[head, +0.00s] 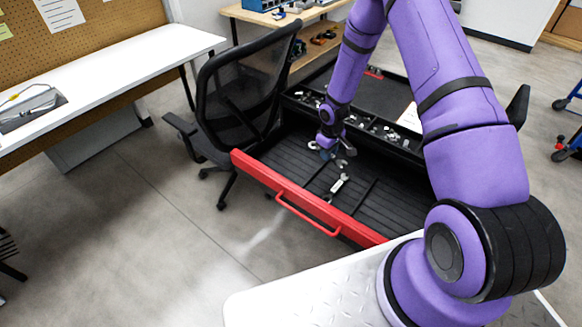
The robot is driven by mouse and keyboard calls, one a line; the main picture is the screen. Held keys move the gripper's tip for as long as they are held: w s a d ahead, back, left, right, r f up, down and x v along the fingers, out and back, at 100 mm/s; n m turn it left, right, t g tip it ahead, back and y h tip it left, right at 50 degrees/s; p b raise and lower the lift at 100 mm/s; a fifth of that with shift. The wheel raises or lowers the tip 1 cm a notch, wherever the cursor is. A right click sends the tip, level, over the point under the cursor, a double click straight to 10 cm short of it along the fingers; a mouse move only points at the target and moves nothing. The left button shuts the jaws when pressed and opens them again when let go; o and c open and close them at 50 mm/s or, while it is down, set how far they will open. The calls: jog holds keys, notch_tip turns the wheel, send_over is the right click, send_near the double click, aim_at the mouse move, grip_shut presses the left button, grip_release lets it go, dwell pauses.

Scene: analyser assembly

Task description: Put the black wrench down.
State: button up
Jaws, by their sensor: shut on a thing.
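My gripper (328,149) points down into the open black drawer (282,158) of a red-fronted tool cabinet. It is shut on a dark thing that I take to be the black wrench; its outline is hard to make out against the dark drawer. A light metal wrench (338,186) lies on the ribbed drawer floor, nearer the red front and apart from my gripper. A small pale metal piece (342,163) shows just below my gripper. My arm hides part of the drawer's right side.
The red drawer front (262,172) with its handle (305,215) stands out toward me. A tray (385,133) of small metal parts lies behind. A black mesh chair (245,90) stands close at the left. A white bench (110,72) is farther left. The right part of the drawer floor is bare.

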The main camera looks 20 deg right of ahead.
jog(key=shift+n, duration=0.7)
jog(key=f, duration=0.1)
jog(key=s+f, duration=0.1)
jog(key=f, duration=0.1)
jog(key=d+f, duration=0.1)
jog(key=f, duration=0.1)
jog(key=shift+s, duration=0.2)
jog(key=shift+a+f, duration=0.1)
jog(key=shift+f, duration=0.1)
send_over(289, 172)
jog(key=shift+s+d+f, duration=0.15)
jog(key=shift+d+f, duration=0.3)
jog(key=shift+f, duration=0.3)
jog(key=shift+w+a+f, duration=0.15)
jog(key=shift+a+f, duration=0.05)
jog(key=shift+f, duration=0.7)
jog(key=shift+w+a+f, duration=0.1)
jog(key=shift+a+f, duration=0.1)
jog(key=shift+f, duration=0.65)
jog(key=shift+f, duration=0.2)
jog(key=o, duration=1)
jog(key=shift+r, duration=0.1)
